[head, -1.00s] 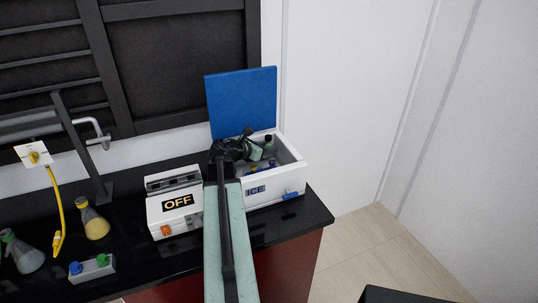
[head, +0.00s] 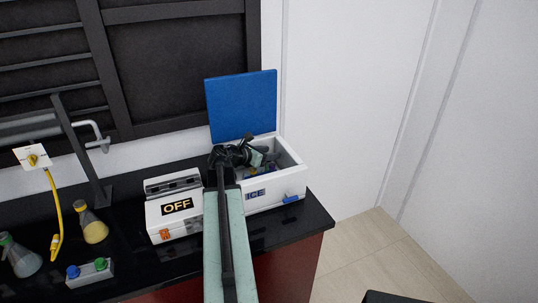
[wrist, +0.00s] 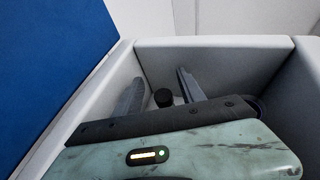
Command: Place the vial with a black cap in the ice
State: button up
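The vial's black cap (wrist: 163,98) shows in the wrist view, inside the white ice box. The vial's body below it is hidden by my gripper's housing. My gripper (wrist: 160,80) reaches into the box with its two grey fingers apart, one on each side of the cap. A gap shows between the cap and each finger. In the head view my gripper (head: 258,158) is over the inside of the ice box (head: 276,192), which has "ICE" on its front. The arm hides much of the box's left side, and I cannot make out the vial there.
The blue lid (head: 242,105) stands open at the box's back. A white device marked "OFF" (head: 178,210) sits close on the left. Flasks (head: 93,226) and a small rack (head: 90,273) are further left. The counter's right edge is just beyond the box.

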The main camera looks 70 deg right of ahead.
jog(key=shift+r+p, duration=0.25)
jog(key=shift+p, duration=0.05)
jog(key=shift+r+p, duration=0.6)
jog(key=shift+r, duration=0.05)
jog(key=p+v, duration=0.4)
jog(key=v, duration=0.7)
jog(key=shift+w+a, duration=0.2)
jog(key=shift+a, duration=0.2)
